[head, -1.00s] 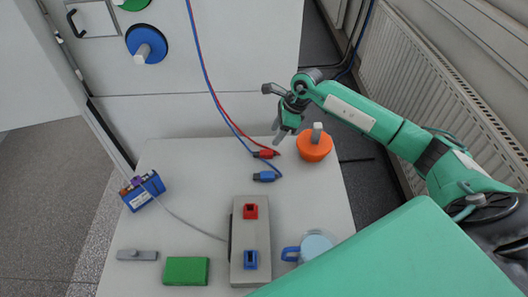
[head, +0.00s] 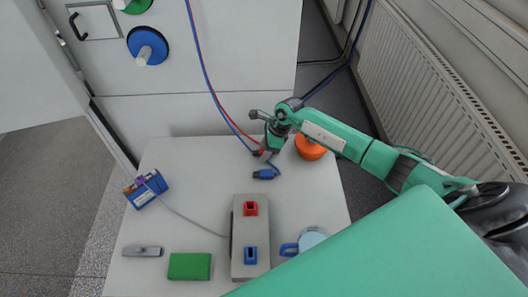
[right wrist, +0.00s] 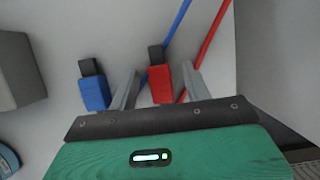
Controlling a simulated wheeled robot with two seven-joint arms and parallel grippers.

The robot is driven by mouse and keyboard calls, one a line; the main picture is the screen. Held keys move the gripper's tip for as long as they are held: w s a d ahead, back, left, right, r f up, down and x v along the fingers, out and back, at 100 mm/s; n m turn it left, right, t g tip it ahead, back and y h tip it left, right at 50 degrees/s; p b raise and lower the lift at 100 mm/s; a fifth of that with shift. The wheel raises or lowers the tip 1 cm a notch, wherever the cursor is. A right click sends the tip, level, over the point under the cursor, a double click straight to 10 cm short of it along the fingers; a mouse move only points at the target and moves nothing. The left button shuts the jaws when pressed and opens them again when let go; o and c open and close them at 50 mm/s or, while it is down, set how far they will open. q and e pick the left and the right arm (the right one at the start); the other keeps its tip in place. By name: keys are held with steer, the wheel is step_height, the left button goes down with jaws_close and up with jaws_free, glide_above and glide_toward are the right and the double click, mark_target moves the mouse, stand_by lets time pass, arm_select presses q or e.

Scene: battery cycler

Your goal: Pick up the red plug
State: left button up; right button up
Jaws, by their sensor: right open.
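The red plug (right wrist: 160,80) lies on the white table with its red cable running up and away. In the right wrist view it sits between the two fingers of my right gripper (right wrist: 160,90), which is open around it. In the head view my right gripper (head: 268,153) is over the red plug (head: 262,152) and hides part of it. The blue plug (head: 264,174) lies just in front of the red one; in the right wrist view it also shows (right wrist: 94,92), outside the left finger. My left gripper is not in view.
An orange round object (head: 311,148) stands close right of the gripper. A grey block with red and blue sockets (head: 239,220) is in front, beside a light-blue mug (head: 312,239). A blue battery pack (head: 150,191) and green block (head: 189,266) are on the left.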

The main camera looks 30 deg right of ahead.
mark_target(263, 151)
steer(key=c, duration=1)
